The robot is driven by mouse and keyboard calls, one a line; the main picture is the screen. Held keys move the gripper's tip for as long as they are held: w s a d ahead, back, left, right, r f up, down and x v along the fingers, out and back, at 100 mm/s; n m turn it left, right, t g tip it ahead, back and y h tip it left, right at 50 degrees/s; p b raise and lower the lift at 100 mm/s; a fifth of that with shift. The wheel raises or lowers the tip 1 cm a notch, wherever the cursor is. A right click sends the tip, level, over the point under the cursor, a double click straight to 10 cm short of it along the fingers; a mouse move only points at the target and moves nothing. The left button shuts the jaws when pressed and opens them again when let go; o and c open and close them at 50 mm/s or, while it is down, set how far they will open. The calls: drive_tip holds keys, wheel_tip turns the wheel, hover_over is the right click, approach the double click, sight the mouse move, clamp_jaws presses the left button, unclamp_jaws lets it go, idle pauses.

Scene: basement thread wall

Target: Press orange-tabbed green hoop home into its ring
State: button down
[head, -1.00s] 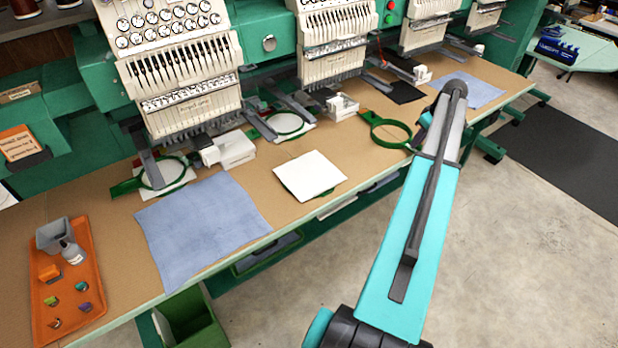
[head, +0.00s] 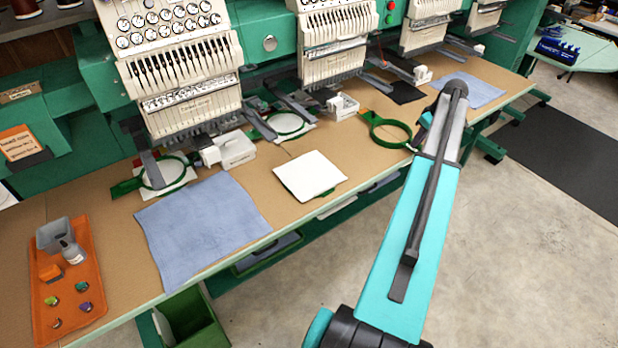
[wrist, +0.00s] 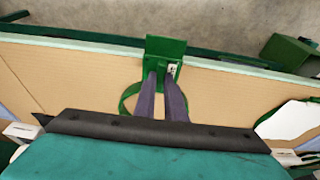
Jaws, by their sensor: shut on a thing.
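A green hoop (head: 393,147) is on the tan table at right of centre, next to my forearm in the head view. A small orange tab (head: 366,114) shows at its far left edge. In the wrist view my gripper (wrist: 163,76) is shut on the hoop's green block-like bracket (wrist: 165,48), and the green rim (wrist: 128,98) curves out left of the fingers. My wrist housing hides the rest of the rim there. My arm hides most of the gripper in the head view. I cannot tell whether the hoop is seated in a ring beneath it.
A white cloth square (head: 310,176) with a green edge lies left of the hoop, then a blue cloth (head: 203,230). An orange tray (head: 85,265) holds small items at far left. Embroidery heads (head: 335,35) stand along the back. Bare table surrounds the hoop's left side.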

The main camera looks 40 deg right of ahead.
drive_tip(key=shift+r+p, duration=0.75)
drive_tip(key=shift+r, duration=1.25)
drive_tip(key=shift+a, duration=0.1)
